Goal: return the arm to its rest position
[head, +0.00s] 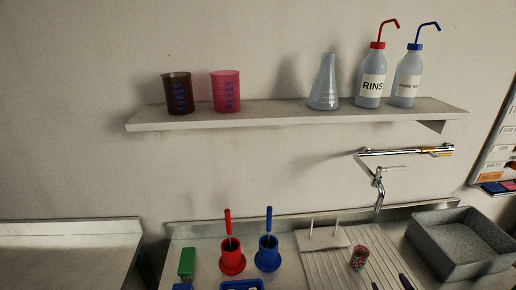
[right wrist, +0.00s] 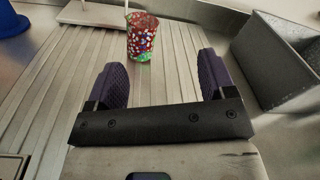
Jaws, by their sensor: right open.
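My right gripper (head: 391,284) shows only as two dark fingertips at the bottom edge of the head view. In the right wrist view the right gripper (right wrist: 161,78) is open, with its two dark ridged pads wide apart and nothing between them. A speckled, multicoloured cup (head: 359,258) stands on the ribbed drainboard; it also shows in the right wrist view (right wrist: 142,40), beyond the fingertips and apart from them. My left gripper is not in view.
The grey sink basin (head: 440,250) lies right of the drainboard (head: 325,272). A white pegged stand (head: 322,238), red holder (head: 232,260) and blue holder (head: 268,256) are to the left. A tap (head: 378,178) juts from the wall. The shelf (head: 280,112) above holds beakers, a flask and bottles.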

